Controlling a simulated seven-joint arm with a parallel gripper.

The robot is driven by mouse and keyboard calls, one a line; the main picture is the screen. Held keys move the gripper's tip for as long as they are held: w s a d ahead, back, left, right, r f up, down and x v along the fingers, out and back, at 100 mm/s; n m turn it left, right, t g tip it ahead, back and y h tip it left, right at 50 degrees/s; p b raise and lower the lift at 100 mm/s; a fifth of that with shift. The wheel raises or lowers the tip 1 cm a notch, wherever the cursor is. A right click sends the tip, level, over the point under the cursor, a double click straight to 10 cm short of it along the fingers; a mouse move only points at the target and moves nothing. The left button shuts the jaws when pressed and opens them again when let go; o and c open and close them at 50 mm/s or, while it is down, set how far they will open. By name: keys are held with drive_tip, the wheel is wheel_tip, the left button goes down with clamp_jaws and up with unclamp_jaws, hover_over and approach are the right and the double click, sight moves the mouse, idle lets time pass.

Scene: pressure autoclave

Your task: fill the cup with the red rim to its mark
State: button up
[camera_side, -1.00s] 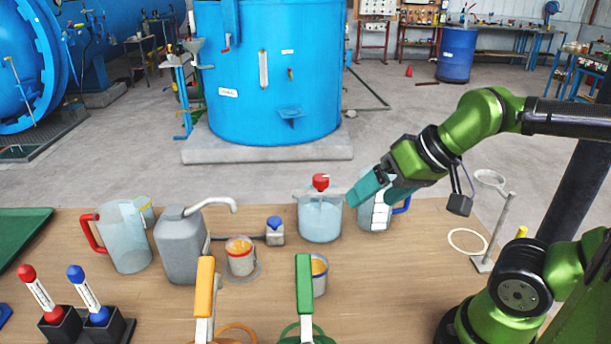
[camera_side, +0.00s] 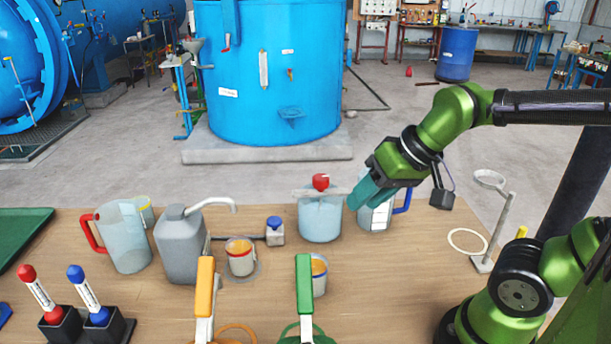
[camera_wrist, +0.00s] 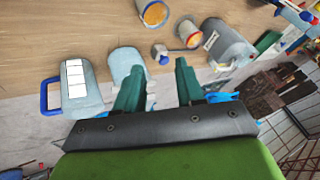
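The cup with the red rim (camera_side: 240,258) stands upright on the table in the side view, with orange contents; its mark cannot be made out. It also shows in the wrist view (camera_wrist: 189,32). A blue-rimmed cup (camera_side: 319,276) with orange contents stands to its right. A clear vessel with a red knob (camera_side: 320,220) stands behind them. A jug with a blue handle (camera_side: 374,216) is to the vessel's right, partly hidden by my fingers. My gripper (camera_side: 358,202) is above the table between vessel and jug. In the wrist view its teal fingers (camera_wrist: 158,75) are apart, with nothing between them.
A grey spouted can (camera_side: 180,250) and a red-handled jug (camera_side: 125,240) stand left. A blue-capped block (camera_side: 275,234) sits mid-table. Orange (camera_side: 205,285) and green (camera_side: 304,285) handles rise at the front. A ring stand (camera_side: 497,230) is right.

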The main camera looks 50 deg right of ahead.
drive_tip(key=w+n+g, duration=0.1)
drive_tip(key=w, duration=0.2)
drive_tip(key=w+n, duration=0.1)
drive_tip(key=w, duration=0.3)
drive_tip(key=w+n+g, duration=0.1)
drive_tip(key=w, duration=0.3)
drive_tip(key=shift+d+g+h, duration=0.1)
drive_tip(key=shift+g+h, duration=0.2)
clamp_jaws()
drive_tip(key=w+f+n+g+h, duration=0.1)
drive_tip(key=w+f+n+g, duration=0.1)
drive_tip(key=w+n, duration=0.8)
drive_tip(key=w+g, duration=0.1)
drive_tip(key=w, duration=0.3)
drive_tip(key=shift+d, duration=0.4)
